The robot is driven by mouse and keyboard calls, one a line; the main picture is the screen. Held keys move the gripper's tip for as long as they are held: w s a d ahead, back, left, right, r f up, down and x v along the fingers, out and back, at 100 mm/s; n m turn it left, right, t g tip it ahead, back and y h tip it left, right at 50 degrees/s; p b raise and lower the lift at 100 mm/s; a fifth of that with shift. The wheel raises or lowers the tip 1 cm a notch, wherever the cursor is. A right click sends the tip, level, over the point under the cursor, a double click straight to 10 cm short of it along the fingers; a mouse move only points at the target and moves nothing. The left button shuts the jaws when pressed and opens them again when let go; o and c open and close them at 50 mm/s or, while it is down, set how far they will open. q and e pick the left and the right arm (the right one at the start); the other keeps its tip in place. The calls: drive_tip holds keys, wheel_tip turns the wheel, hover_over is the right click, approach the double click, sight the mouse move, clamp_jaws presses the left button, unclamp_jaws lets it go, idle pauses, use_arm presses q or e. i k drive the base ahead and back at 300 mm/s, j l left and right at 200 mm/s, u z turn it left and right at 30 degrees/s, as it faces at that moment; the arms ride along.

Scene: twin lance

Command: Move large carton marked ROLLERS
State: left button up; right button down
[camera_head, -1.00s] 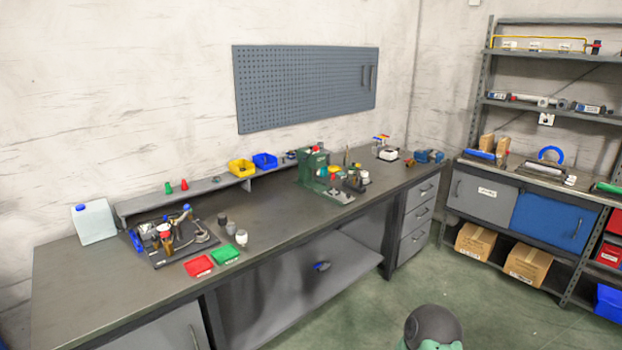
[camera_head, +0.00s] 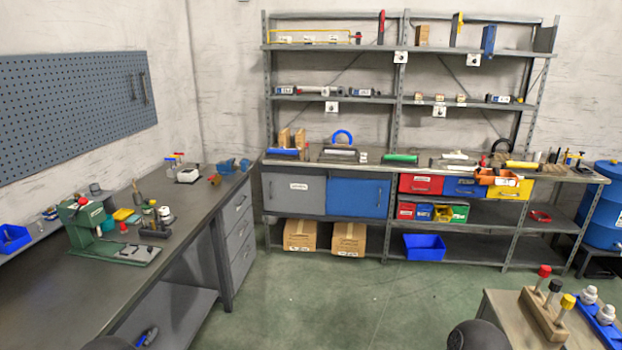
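Two brown cardboard cartons stand side by side on the bottom level of the shelving unit. The left carton (camera_head: 300,235) is below the grey cabinet door, and the right carton (camera_head: 348,238) is below the blue door. Both have small marks on their fronts that are too small to read, so I cannot tell which one says ROLLERS. Neither of my grippers is in view. Only dark rounded parts, likely of my arms, show at the bottom edge.
The shelving unit (camera_head: 470,258) spans the back wall, with a blue bin (camera_head: 424,247) right of the cartons. A workbench (camera_head: 60,290) runs along the left. A table (camera_head: 510,318) with knobbed parts stands at lower right. Green floor (camera_head: 330,305) between is clear.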

sight(299, 235)
drive_tip(key=i+z, duration=0.4)
drive_tip(key=i, duration=1.4)
drive_tip(key=i+u, duration=0.25)
drive_tip(key=i, duration=0.4)
drive_tip(key=i+u, duration=0.3)
drive_tip(key=i, duration=0.4)
drive_tip(key=i+l+u, duration=0.25)
drive_tip(key=i, duration=0.4)
drive_tip(key=i+l+u, duration=0.1)
drive_tip(key=i+u, duration=0.2)
drive_tip(key=i+l+u, duration=0.25)
drive_tip(key=i, duration=0.2)
drive_tip(key=i+l+u, duration=0.15)
drive_tip(key=i+u, duration=0.15)
drive_tip(key=i, duration=0.1)
